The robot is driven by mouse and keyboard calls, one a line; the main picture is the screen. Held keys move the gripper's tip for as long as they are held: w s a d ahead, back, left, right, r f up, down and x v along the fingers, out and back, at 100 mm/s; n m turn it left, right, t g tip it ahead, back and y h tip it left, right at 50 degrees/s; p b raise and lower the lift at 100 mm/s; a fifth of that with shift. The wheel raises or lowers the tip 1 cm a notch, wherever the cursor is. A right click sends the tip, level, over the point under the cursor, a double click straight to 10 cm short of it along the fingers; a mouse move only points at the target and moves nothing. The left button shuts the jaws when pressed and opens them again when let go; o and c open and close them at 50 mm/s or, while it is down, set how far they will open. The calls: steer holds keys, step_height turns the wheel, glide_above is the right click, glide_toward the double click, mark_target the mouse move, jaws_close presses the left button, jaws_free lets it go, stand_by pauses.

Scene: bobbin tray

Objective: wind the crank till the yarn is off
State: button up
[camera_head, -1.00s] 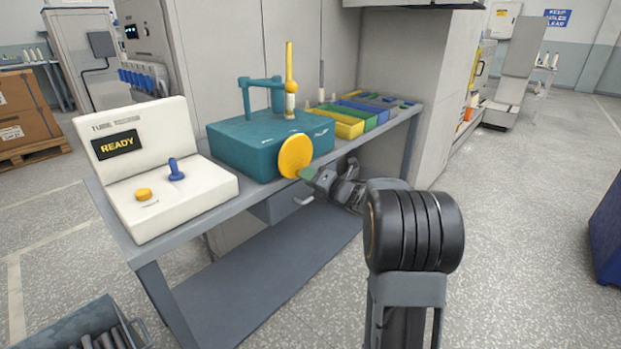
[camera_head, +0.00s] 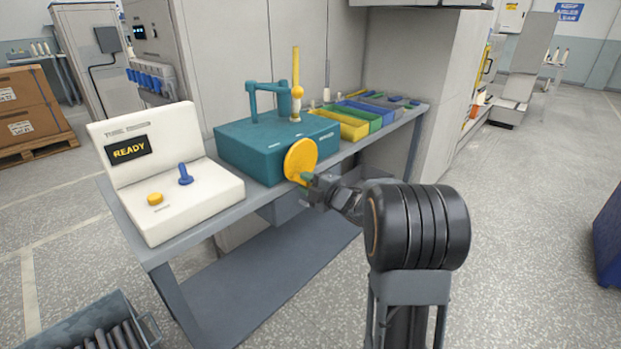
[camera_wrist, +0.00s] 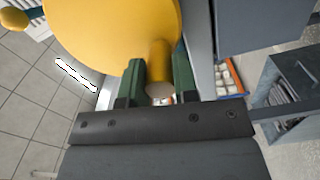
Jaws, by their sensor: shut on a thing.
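The winder is a teal box (camera_head: 265,152) on the bench, with a round yellow crank disc (camera_head: 300,160) on its front face. In the wrist view the disc (camera_wrist: 115,30) fills the upper left and its yellow handle (camera_wrist: 160,72) points towards me. My gripper (camera_head: 306,180) is at the disc's lower edge, its two green fingers (camera_wrist: 158,80) shut on the handle from both sides. A thin yellow rod (camera_head: 296,68) stands upright on the box, with a pale, partly yellow bobbin (camera_head: 295,104) at its foot. How much yarn is on it is too small to tell.
A white console (camera_head: 180,200) reading READY, with a yellow button and a blue lever, stands left on the grey bench. Coloured trays (camera_head: 345,122) lie to the right of the box. A bin of dark rods (camera_head: 95,320) is on the floor at lower left.

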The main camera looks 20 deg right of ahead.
mark_target(294, 156)
steer(key=m+p, duration=0.1)
steer(key=r+m+p, duration=0.1)
steer(key=m, duration=0.1)
steer(key=a+r+m+p, duration=0.1)
steer(key=shift+s+m+p, duration=0.25)
steer(key=shift+m+p, duration=0.05)
steer(key=m+p, duration=0.1)
steer(key=r+m+p, duration=0.1)
steer(key=m+p, duration=0.1)
steer(key=shift+a+r+m, duration=0.25)
steer(key=shift+r+m, duration=0.1)
steer(key=shift+m, duration=0.05)
steer(key=r+m+p, duration=0.1)
steer(key=m+p, duration=0.1)
steer(key=r+m+p, duration=0.1)
steer(key=m+p, duration=0.1)
steer(key=shift+d+p, duration=0.15)
steer(key=shift+p, duration=0.2)
steer(key=shift+w+d+r+m+p, duration=0.1)
steer(key=shift+d+r+m+p, duration=0.1)
steer(key=shift+m+p, duration=0.5)
steer(key=shift+w+d+r+m+p, duration=0.1)
steer(key=shift+r+m+p, duration=0.1)
steer(key=shift+m+p, duration=0.45)
steer(key=shift+d+r+m+p, duration=0.1)
steer(key=shift+r+m+p, duration=0.1)
steer(key=shift+m+p, duration=0.5)
steer(key=shift+m, duration=0.35)
steer(key=o, duration=0.9)
steer(key=v, duration=1.4)
